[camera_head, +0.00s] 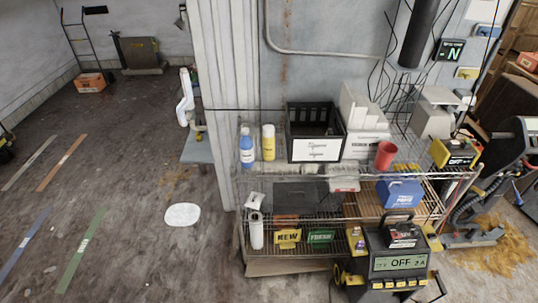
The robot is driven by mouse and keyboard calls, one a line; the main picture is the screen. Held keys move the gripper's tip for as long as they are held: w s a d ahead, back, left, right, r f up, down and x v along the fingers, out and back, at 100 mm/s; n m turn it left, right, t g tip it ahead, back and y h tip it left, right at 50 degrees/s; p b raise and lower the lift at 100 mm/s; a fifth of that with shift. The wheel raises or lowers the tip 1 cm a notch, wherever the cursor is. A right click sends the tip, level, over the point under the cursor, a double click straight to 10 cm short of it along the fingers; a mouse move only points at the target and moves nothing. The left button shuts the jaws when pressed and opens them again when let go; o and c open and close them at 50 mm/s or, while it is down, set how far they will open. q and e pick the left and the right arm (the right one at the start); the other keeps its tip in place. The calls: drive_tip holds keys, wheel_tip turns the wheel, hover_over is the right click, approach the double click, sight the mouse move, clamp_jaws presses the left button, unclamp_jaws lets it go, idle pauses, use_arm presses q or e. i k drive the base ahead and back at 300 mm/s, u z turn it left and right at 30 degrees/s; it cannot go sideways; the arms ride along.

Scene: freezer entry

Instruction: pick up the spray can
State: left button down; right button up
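A wire shelf rack (345,224) stands right of the middle. On its top shelf, at the left end, a blue bottle (247,152) with a white top stands upright next to a yellow can-shaped container (268,144) with a pale top. On the lower shelf, at the left, a white cylinder (257,234) stands upright with a pale item (255,200) just above it. I cannot tell for sure which of these is the spray can; labels are too small to read. Neither of my grippers shows in this view.
A black crate (317,149) and a red cup (385,155) stand on the top shelf. A black device with a display (399,264) stands at the rack's front right. A white oval (182,215) lies on the floor. The floor left of the rack is mostly clear.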

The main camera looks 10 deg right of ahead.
sight(268, 137)
drive_tip(key=u, duration=0.85)
drive_tip(key=i, duration=1.7)
drive_tip(key=z, duration=0.85)
